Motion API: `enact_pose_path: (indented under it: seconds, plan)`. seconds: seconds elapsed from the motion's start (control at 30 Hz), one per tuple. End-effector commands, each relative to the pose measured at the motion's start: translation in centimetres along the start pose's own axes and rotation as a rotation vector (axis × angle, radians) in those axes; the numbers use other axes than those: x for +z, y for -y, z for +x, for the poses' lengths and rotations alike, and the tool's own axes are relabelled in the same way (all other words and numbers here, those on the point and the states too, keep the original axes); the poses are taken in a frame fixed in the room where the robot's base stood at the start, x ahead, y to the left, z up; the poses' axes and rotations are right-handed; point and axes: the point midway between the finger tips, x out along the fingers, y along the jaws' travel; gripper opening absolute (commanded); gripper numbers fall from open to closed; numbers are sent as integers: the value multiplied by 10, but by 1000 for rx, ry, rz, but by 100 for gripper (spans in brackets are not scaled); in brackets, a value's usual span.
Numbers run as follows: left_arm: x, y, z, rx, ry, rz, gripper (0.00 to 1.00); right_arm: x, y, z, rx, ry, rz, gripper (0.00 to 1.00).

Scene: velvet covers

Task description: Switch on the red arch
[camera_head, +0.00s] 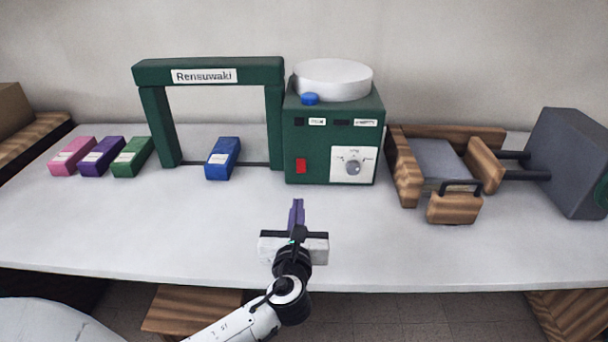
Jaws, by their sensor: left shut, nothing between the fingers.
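The arch (208,73) is dark green, not red, and carries a white "Rensuwaki" sign. It stands at the back of the table, left of the middle. A green machine box (335,117) adjoins its right side. Its front has a red switch (301,166) at lower left and a white panel with a grey dial (352,167); I cannot tell whether the switch is on. My left gripper (297,207) is shut and empty, in front of the box and below the red switch in the picture, apart from it. My right gripper is not in view.
A blue block (222,159) lies under the arch. Pink (72,157), purple (101,157) and green (132,157) blocks lie to its left. A white round top and blue button (310,99) sit on the box. A wooden device (437,167) stands right.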

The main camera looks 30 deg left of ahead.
Motion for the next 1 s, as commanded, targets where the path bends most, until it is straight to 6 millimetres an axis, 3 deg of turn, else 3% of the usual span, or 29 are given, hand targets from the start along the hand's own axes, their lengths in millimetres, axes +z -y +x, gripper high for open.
enact_pose_path:
  seconds: [0.23,0.7,1.0]
  plan:
    - [1,0,16,2,3,1,0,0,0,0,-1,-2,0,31]
    - [0,0,111,2,0,-1,0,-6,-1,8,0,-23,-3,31]
    - [0,0,139,1,0,-1,0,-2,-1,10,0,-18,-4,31]
